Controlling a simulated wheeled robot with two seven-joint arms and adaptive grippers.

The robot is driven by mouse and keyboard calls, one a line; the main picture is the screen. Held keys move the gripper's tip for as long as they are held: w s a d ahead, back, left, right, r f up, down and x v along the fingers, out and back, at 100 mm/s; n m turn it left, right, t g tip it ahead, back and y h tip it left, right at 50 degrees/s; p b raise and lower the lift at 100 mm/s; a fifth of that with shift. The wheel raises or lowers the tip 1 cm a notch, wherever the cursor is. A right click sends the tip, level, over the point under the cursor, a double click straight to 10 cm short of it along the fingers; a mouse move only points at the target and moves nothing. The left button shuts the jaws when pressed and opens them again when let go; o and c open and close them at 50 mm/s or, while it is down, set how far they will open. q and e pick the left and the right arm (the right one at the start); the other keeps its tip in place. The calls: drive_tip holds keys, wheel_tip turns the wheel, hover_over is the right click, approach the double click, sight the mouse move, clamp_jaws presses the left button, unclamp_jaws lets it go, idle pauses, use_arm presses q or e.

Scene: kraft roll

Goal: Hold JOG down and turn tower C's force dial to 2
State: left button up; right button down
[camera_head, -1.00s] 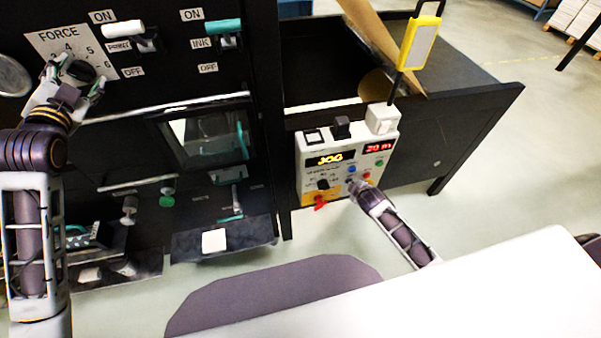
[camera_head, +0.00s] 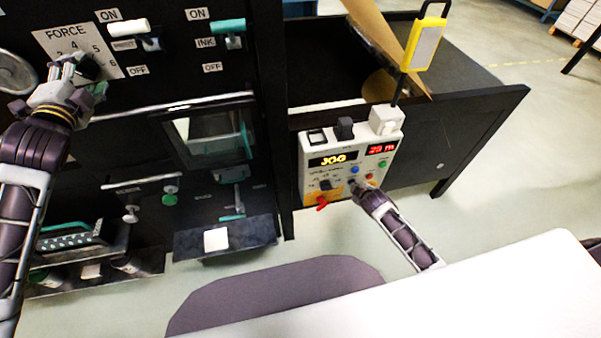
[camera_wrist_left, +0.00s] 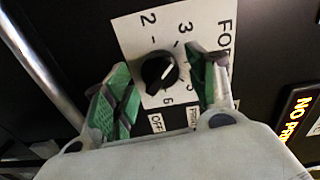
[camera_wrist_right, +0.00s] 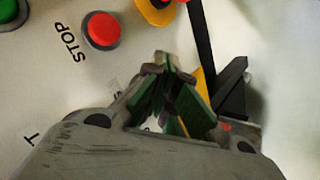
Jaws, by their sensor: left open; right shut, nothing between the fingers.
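Tower C's force dial, a black knob (camera_wrist_left: 152,80) with a white pointer line, sits on a white FORCE plate (camera_head: 50,38). In the left wrist view its pointer aims right and slightly up, between the 3 and the 5; the 4 is hidden there. My left gripper (camera_head: 83,75) is open, one green-padded finger on each side of the knob; I cannot tell whether they touch it. My right gripper (camera_head: 360,187) is shut and empty, its tips against the lower front of the white control box (camera_head: 311,150). The JOG button is hidden there. The display (camera_head: 333,160) reads JOG.
A red STOP button (camera_wrist_right: 102,30) is beside the right fingertips. White (camera_head: 125,27) and teal (camera_head: 229,26) switch handles and a horizontal bar (camera_head: 160,107) stick out near the left arm.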

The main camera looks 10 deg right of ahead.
use_arm(q)
drive_tip(key=shift+m, duration=0.4)
drive_tip(key=c, duration=0.7)
